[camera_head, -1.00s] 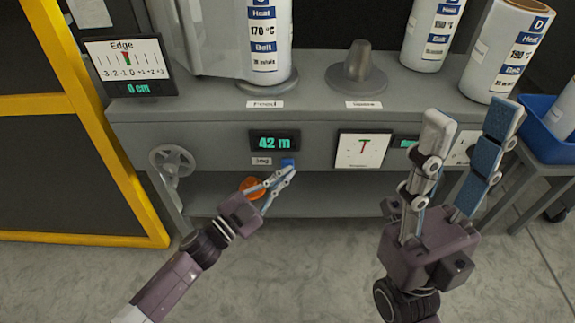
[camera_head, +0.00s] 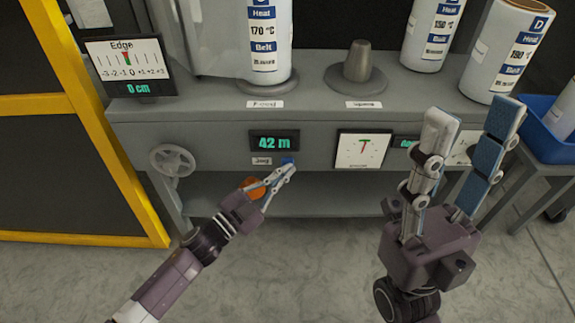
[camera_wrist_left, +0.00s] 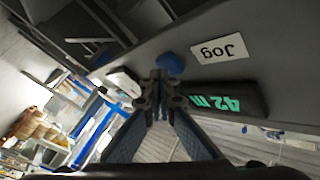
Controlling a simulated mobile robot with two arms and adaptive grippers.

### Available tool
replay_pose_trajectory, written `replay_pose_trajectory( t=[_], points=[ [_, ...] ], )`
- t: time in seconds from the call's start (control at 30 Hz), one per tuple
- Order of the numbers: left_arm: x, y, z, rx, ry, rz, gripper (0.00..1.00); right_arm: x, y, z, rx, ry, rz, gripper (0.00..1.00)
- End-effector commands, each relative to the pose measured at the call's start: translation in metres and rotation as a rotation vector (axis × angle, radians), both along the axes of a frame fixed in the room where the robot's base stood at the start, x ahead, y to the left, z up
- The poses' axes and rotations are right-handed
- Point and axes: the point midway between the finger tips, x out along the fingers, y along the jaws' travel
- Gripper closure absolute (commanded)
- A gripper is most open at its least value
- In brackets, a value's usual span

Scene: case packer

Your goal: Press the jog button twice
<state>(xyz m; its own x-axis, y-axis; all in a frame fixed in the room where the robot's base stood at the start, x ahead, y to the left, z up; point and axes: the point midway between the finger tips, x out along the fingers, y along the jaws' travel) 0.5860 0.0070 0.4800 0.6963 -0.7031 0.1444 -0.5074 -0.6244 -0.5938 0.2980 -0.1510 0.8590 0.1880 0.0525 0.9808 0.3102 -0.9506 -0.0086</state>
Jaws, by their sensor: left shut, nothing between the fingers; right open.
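The blue jog button (camera_head: 287,160) is on the front panel of the grey machine, below the green "42 m" display (camera_head: 274,143) and beside the "Jog" label (camera_head: 262,161). My left gripper (camera_head: 289,168) is shut and empty, its fingertips just below and in front of the button. In the left wrist view the button (camera_wrist_left: 170,63) appears right beyond the closed fingertips (camera_wrist_left: 158,76); I cannot tell whether they touch. My right gripper (camera_head: 472,118) is open and empty, raised in front of the machine's right part.
A handwheel (camera_head: 172,160) is on the panel's left. An orange knob (camera_head: 254,187) is partly behind my left gripper. A dial (camera_head: 363,150) sits right of the display. Labelled film rolls (camera_head: 270,40) stand on top, with a blue bin (camera_head: 562,117) at far right.

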Motion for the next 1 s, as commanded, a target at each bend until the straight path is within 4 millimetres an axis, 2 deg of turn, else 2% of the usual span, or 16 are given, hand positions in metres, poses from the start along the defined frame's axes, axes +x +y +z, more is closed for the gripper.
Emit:
replay_pose_trajectory(
  t=[0.33,0.73,1.0],
  points=[
    [-0.015,0.0,0.001,0.0,0.003,0.001,1.0,-0.001,0.0,0.009,0.002,-0.002,0.0,0.56],
    [-0.019,0.0,0.0,0.0,0.0,0.0,1.0,0.001,0.0,0.004,0.0,0.02,0.0,0.56],
    [-0.043,0.001,0.002,-0.002,0.003,0.002,1.0,0.002,0.0,0.016,-0.001,0.021,0.0,0.56]
  ],
)
